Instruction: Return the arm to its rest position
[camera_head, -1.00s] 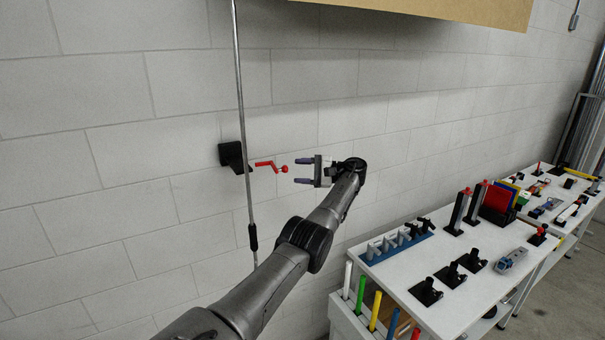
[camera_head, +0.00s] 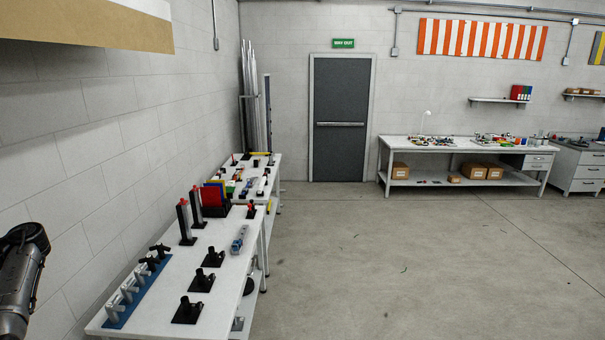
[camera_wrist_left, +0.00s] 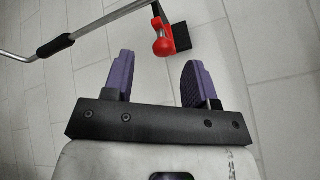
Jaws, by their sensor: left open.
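My left gripper (camera_wrist_left: 158,75) shows in the left wrist view with its two purple fingers apart and nothing between them. A red crank handle (camera_wrist_left: 166,42) with a round knob is just beyond the fingertips, apart from them. Its black wall bracket (camera_wrist_left: 176,32) is behind it. In the head view only a dark link of my left arm shows at the left edge; the gripper itself is outside that picture. My right gripper is in neither view.
A metal rod (camera_wrist_left: 115,14) with a black grip (camera_wrist_left: 55,46) crosses near the crank. In the head view, a white table (camera_head: 222,290) with black holders and a blue rack (camera_head: 140,290) runs along the left wall. The floor (camera_head: 400,260) to its right is clear.

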